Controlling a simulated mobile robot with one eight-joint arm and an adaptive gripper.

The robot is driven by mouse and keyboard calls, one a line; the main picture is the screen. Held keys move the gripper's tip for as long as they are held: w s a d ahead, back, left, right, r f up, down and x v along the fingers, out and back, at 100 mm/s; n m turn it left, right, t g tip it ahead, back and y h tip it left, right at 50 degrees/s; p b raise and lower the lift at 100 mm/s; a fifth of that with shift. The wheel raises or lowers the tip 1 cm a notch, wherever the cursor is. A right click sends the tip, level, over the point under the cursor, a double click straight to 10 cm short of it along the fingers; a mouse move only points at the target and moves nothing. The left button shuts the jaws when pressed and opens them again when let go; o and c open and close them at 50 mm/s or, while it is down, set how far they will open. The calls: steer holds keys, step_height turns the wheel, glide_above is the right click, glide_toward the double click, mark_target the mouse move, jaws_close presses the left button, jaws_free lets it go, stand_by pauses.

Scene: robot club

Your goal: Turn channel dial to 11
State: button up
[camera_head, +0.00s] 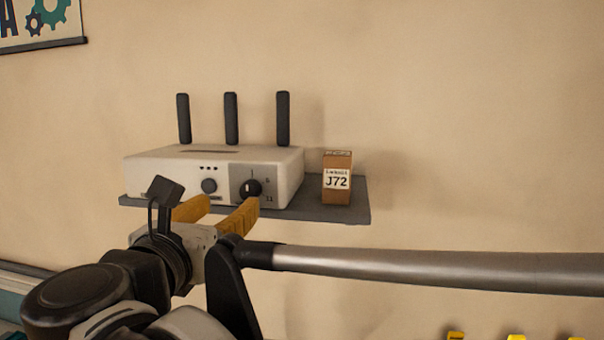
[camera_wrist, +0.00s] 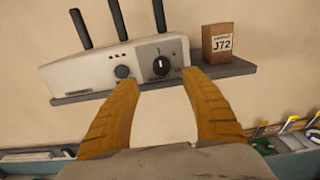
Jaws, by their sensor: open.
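A white router-like box (camera_head: 140,172) with three black antennas sits on a grey wall shelf. Its front has a dark round knob (camera_head: 209,186) on the left and a black channel dial (camera_head: 251,188) on a grey panel on the right. The dial also shows in the wrist view (camera_wrist: 161,68), with a white pointer mark tipped near the top. My gripper (camera_head: 222,204), with two orange fingers, is open and empty in front of the box.
Below right, a bench with yellow-topped items (camera_wrist: 290,121) shows in the wrist view. The wall above is clear apart from a poster (camera_head: 45,20).

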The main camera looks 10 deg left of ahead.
mark_target(247, 191)
steer(key=w, duration=0.3)
steer(key=w+p, duration=0.1)
steer(key=w, duration=0.2)
steer(key=w+d, duration=0.1)
steer(key=w, duration=0.3)
steer(key=shift+f+p, duration=0.1)
steer(key=shift+p, duration=0.25)
jaws_close()
